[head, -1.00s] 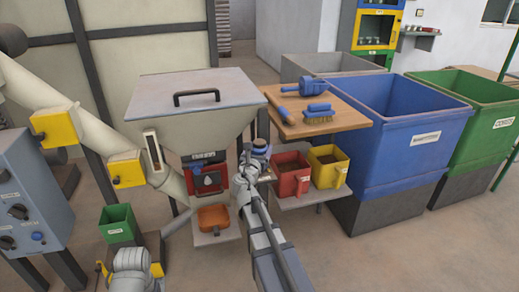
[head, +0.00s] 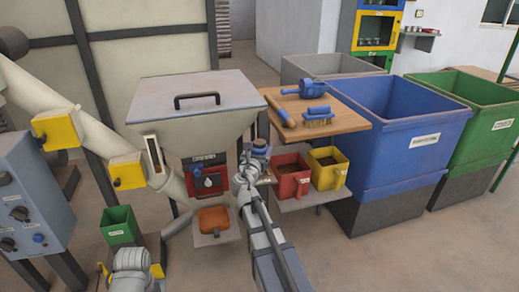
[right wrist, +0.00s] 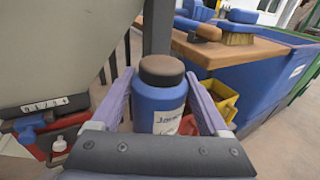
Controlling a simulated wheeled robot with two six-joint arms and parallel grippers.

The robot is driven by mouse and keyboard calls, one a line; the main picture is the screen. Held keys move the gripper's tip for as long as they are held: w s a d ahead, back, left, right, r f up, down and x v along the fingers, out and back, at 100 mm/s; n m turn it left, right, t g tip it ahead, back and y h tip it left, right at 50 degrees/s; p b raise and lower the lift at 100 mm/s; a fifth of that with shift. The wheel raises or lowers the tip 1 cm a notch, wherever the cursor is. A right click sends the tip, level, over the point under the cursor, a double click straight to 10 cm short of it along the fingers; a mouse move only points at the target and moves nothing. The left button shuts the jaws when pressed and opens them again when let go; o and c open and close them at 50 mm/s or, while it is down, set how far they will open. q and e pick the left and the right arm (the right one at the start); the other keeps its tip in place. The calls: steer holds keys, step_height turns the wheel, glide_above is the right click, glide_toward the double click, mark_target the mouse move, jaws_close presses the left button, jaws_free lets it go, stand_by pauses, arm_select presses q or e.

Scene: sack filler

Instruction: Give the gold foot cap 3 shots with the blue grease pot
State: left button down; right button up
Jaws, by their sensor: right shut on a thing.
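My right gripper (right wrist: 168,105) is shut on a blue pot (right wrist: 158,108) with a dark brown lid and a white label. The pot is upright between the two fingers. In the head view my right gripper (head: 257,160) holds the blue pot (head: 260,151) in front of the hopper's right side, near the red bin. A small gold-yellow piece (head: 103,270) shows at the lower left beside a grey rounded part; I cannot tell whether it is the gold foot cap.
A wooden bench (head: 345,124) carries blue tools and a brush. Red (head: 292,183) and yellow (head: 328,177) bins stand on a low shelf right of the gripper. The hopper (head: 190,100) and an orange tray (head: 213,221) are to its left. A large blue bin (head: 410,140) stands at right.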

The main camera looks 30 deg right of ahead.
mark_target(259, 142)
steer(key=shift+r, duration=0.1)
stand_by(0.5)
step_height(259, 142, up, 5)
steer(key=p, duration=0.5)
